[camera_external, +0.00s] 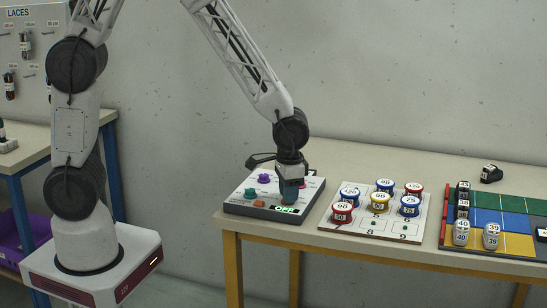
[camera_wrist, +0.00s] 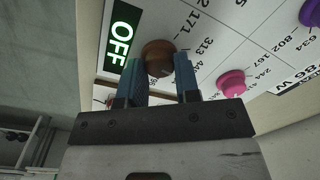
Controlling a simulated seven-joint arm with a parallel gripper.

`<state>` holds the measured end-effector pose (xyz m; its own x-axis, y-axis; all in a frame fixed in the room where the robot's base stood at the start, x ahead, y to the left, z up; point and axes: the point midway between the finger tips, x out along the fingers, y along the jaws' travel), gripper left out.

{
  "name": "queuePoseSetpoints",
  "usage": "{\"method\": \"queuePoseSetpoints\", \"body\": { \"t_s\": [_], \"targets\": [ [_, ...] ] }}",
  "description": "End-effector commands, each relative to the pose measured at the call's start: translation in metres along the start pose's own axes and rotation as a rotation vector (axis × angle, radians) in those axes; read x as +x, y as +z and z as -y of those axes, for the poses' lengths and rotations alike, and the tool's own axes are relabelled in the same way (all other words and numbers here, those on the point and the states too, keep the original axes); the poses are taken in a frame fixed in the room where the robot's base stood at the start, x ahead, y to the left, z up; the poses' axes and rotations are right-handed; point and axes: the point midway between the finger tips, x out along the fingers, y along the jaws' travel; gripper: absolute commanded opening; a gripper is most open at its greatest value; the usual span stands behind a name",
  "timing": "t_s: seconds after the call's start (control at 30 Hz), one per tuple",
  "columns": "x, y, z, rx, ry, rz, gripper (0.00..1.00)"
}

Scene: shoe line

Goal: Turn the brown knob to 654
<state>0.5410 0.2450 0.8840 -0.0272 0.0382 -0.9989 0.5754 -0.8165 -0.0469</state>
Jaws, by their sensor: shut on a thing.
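The brown knob (camera_wrist: 158,57) sits on the white panel, between the two blue fingertips of my gripper (camera_wrist: 160,76) in the wrist view. My gripper is shut on it, one finger on each side. Numbers such as 171 and 313 are printed beside the knob; its pointer is not readable. A green display on the panel (camera_wrist: 121,34) reads OFF. In the external view my gripper (camera_external: 291,194) points down over the right part of the control panel (camera_external: 236,199) and hides the brown knob. The display (camera_external: 285,209) glows green at the panel's front edge.
A pink knob (camera_wrist: 231,82) and a purple knob (camera_wrist: 311,12) stand near on the panel. A teal knob (camera_external: 250,194) and an orange one (camera_external: 259,203) are to the left. A board of round tins (camera_external: 330,225) and a coloured tray (camera_external: 520,249) lie to the right.

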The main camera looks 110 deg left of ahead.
Motion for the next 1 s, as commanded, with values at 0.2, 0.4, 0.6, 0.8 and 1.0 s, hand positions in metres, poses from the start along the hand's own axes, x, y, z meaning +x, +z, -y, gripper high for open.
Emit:
{"method": "queuePoseSetpoints", "body": {
  "t_s": [0.2,0.4,0.6,0.8,1.0],
  "targets": [
    [-0.0008,-0.0002,-0.0002,0.165,0.000,-0.010,0.06],
    [-0.0005,0.0000,-0.0003,0.323,0.000,-0.017,0.06],
    [-0.0006,0.0002,-0.0004,0.446,0.000,-0.023,0.06],
    [-0.0003,0.0004,-0.0005,0.511,0.000,-0.025,0.06],
    [-0.0006,0.0003,-0.0005,0.527,0.000,-0.026,0.06]
  ]
}}
